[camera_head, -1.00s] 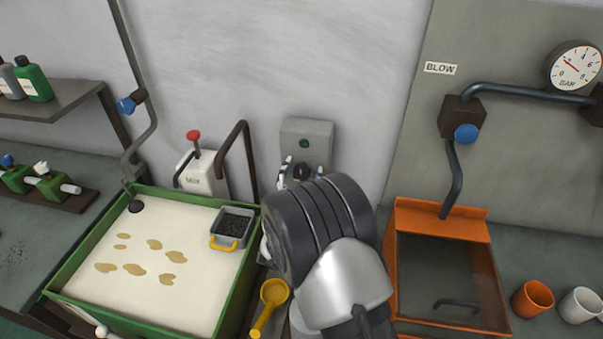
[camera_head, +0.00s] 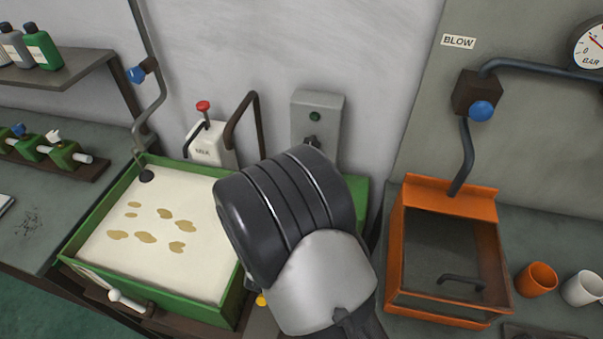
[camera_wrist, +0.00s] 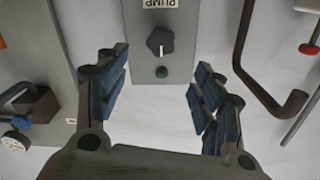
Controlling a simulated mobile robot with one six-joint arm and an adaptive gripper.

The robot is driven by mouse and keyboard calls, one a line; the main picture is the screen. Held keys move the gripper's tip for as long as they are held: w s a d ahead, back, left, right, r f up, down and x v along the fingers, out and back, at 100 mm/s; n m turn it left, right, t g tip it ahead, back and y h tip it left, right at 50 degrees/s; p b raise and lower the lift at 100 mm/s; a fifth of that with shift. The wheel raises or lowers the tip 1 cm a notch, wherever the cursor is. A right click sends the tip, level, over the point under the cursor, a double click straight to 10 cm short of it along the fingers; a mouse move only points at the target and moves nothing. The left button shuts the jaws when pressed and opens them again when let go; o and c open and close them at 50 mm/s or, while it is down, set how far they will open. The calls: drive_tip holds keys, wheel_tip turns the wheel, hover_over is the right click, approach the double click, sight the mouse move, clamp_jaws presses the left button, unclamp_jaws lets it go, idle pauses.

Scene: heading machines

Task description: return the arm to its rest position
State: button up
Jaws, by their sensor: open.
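My gripper (camera_wrist: 160,76) is open in the wrist view. Its two blue-padded fingers stand wide apart with nothing between them. Beyond them is a grey box labelled PUMP (camera_wrist: 160,15) with a dark knob (camera_wrist: 160,41), clear of both fingers. In the head view the same grey box (camera_head: 328,106) is on the wall behind my arm. My arm's dark wrist joint and silver link fill the lower middle of that view and hide my fingers.
A green-rimmed tank (camera_head: 158,306) of white liquid with brown patches stands left of my arm. A bent dark pipe (camera_head: 256,105) rises near the grey box.

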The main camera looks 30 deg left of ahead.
idle(0.3)
drive_tip(key=w+d+r+m+g, duration=0.1)
drive_tip(key=w+d+r+g, duration=0.2)
drive_tip(key=w+d+r, duration=0.35)
drive_tip(key=s+d+r+g+h, duration=0.1)
drive_tip(key=d+r+g, duration=0.1)
drive_tip(key=d+r, duration=0.3)
drive_tip(key=s+d+r+g, duration=0.1)
drive_tip(key=d+r+g, duration=0.1)
drive_tip(key=d, duration=0.5)
drive_tip(key=s+d+r+g+h, duration=0.1)
drive_tip(key=s+d+g+h, duration=0.3)
drive_tip(key=s+d, duration=2)
drive_tip(key=shift+g+h, duration=0.3)
drive_tip(key=shift+g, duration=0.5)
